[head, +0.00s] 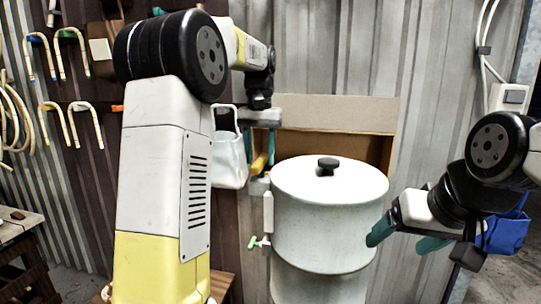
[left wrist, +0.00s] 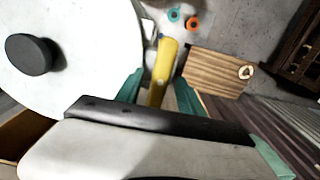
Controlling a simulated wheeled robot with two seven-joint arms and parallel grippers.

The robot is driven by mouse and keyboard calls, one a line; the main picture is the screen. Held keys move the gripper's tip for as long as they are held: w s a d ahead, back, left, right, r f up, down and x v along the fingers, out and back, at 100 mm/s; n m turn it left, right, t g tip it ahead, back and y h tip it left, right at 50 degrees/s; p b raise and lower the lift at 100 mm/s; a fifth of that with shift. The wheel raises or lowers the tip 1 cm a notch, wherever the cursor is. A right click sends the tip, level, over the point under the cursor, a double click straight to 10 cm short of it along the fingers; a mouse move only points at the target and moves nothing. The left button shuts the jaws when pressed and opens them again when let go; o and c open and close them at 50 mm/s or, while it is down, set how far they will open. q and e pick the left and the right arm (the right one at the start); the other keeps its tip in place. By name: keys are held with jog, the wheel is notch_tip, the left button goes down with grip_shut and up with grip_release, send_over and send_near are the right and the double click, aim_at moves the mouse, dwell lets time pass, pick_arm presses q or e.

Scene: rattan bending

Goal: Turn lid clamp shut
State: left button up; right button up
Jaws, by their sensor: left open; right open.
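The white pot (head: 322,235) stands upright with its white lid (head: 300,178) on top; the lid's black knob (head: 327,165) also shows in the left wrist view (left wrist: 32,54). The yellow clamp lever (head: 259,163) is at the pot's left side, beside the lid rim. My left gripper (head: 262,143) is open above the clamp. In the left wrist view, the lever (left wrist: 163,72) lies between its teal fingers; I cannot tell whether they touch it. My right gripper (head: 407,238) is open and empty, right of the pot.
A green-handled valve (head: 254,243) sticks out low on the pot's left. A white bag-like container (head: 229,160) hangs behind my left arm. A wooden box (head: 340,140) stands behind the pot. Bent rattan pieces (head: 70,125) hang on the left wall. A blue bin (head: 506,233) is at right.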

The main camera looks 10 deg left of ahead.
pick_arm(q)
jog(key=shift+c, duration=0.4)
grip_shut()
jog(key=shift+m, duration=0.4)
jog(key=m, duration=0.3)
jog(key=shift+m, duration=0.3)
jog(key=m, duration=0.4)
jog(key=shift+m, duration=0.3)
jog(key=m, duration=0.8)
jog(key=shift+m, duration=0.6)
